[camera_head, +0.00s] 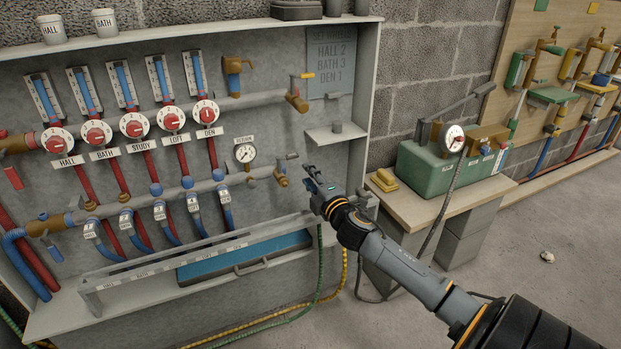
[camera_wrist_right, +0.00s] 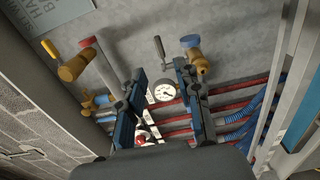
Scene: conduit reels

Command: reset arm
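My right arm reaches in from the lower right in the head view. Its gripper (camera_head: 314,180) hangs in front of the right edge of the manifold cabinet, just right of the small brass valve (camera_head: 281,176). In the right wrist view the two fingers (camera_wrist_right: 160,90) stand apart with nothing between them; a round gauge and red pipes show behind the gap. The gripper touches nothing that I can see. My left arm and gripper are not in view.
The cabinet (camera_head: 376,80) holds labelled dials (camera_head: 134,125), pipes and a pressure gauge (camera_head: 245,153). A small shelf (camera_head: 335,135) juts out above my gripper. A green pump box (camera_head: 430,170) stands on a bench at right. Hoses hang below my arm. Open floor lies at right.

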